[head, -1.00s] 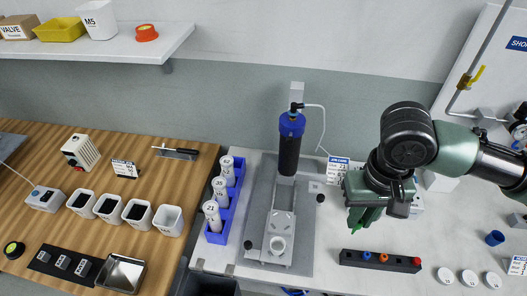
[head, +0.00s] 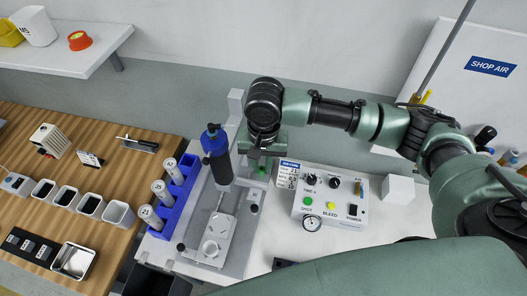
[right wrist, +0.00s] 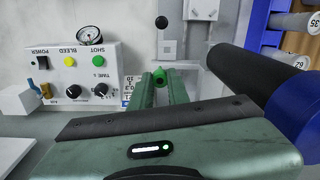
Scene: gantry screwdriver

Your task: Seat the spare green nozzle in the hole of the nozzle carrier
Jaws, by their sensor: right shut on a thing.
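My right gripper (head: 260,172) is shut on the green nozzle, which is mostly hidden in the head view. In the right wrist view the green nozzle (right wrist: 160,76) shows between the two fingertips. The gripper holds it above the bench, right of the dark cylinder with blue cap (head: 217,158). What looks like the nozzle carrier is a white block (head: 217,226) with a round ring at its near end, on the grey base plate. The gripper is behind and right of this block, apart from it. My left gripper is not in view.
A control box (head: 331,199) with knobs and a gauge stands right of the gripper. A blue rack (head: 177,200) of white bottles stands left of the base plate. A black knob (head: 254,209) stands at the plate's right edge. My right arm hides the front right bench.

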